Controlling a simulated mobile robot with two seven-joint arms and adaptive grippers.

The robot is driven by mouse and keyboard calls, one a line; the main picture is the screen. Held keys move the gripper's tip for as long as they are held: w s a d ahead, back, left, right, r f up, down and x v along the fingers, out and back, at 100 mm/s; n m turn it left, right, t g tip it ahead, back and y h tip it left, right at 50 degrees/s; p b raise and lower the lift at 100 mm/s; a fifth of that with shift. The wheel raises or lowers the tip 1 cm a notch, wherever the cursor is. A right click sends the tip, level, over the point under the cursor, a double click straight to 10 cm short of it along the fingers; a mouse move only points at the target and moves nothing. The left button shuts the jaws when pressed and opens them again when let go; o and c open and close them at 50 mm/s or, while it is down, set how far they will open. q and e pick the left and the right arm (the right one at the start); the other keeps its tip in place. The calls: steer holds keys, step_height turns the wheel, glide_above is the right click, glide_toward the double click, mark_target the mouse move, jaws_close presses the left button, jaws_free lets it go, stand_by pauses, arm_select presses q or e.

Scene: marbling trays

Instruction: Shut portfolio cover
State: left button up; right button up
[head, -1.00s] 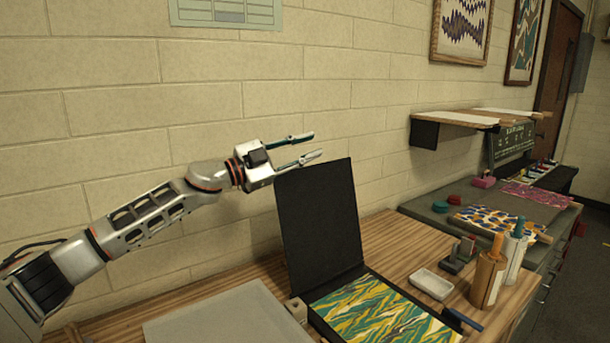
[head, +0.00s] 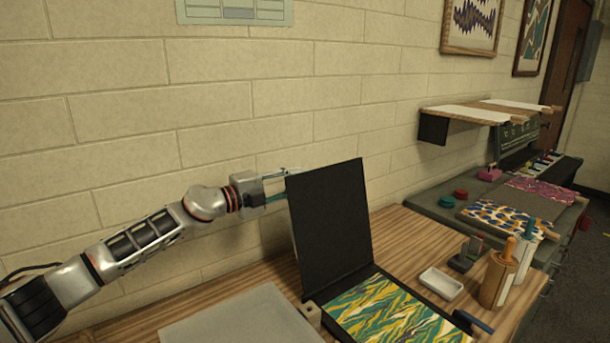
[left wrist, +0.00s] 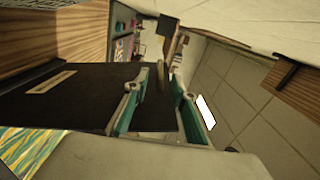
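The black portfolio cover (head: 330,220) stands upright, leaning back slightly, at the back of the open portfolio. A green, yellow and white marbled sheet (head: 395,312) lies in the portfolio in front of it. My left gripper (head: 284,187) is at the cover's upper left edge, its fingers apart and the tips partly hidden by the cover. In the left wrist view the dark cover (left wrist: 75,100) reaches from the left to the open fingers (left wrist: 157,95); I cannot tell whether they touch it. My right gripper is not in view.
A grey board (head: 240,318) lies left of the portfolio, with a small wooden block (head: 308,314) between them. A white dish (head: 441,284) and wrapped rollers (head: 497,278) stand to the right. The brick wall (head: 150,130) is close behind the arm.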

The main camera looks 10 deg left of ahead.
mark_target(311, 176)
arm_select(q)
steer(key=shift+x, duration=2.5)
steer(key=shift+w, duration=0.1)
jaws_close()
